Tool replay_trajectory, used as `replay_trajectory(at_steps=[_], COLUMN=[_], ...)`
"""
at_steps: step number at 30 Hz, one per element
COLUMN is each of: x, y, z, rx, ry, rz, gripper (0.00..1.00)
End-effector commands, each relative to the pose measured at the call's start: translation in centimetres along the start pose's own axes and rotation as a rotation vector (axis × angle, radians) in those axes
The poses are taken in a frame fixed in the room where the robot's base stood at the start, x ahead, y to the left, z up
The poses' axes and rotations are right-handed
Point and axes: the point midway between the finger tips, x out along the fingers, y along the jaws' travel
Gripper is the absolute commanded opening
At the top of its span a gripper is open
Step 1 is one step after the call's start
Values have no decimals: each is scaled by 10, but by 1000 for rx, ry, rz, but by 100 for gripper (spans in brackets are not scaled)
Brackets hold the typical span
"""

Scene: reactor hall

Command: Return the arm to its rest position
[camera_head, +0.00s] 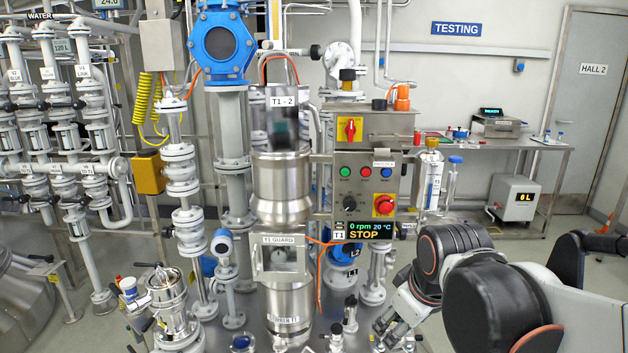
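My arm (490,305), with black and white links, reaches in from the right edge and is bent at the lower right. My gripper (385,328) is low, near the bottom edge, pointing down and left. It is small and partly dark, and I cannot tell whether its fingers are open or shut. I see nothing clearly held in it. It shows in front of the metal deck, right of the T1 vessel (290,300).
A control panel (368,200) reading "0 rpm 20 °C STOP" stands behind the arm. Small valve fittings (350,312) stand left of the gripper. Pipes (185,200) crowd the left. A testing bench (500,143) is at the back right, with open floor before it.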

Motion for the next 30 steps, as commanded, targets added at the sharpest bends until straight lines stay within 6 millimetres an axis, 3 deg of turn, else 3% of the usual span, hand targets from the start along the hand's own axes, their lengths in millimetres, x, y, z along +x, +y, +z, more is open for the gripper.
replay_trajectory(at_steps=[6, 15, 21, 30], x=[-29, -44, -46, -46], y=[-11, -26, -30, -30], z=[47, 95, 105, 105], rx=[248, 530, 598, 600], ry=[61, 141, 162, 162], rz=[45, 82, 88, 88], gripper=[62, 62, 62, 62])
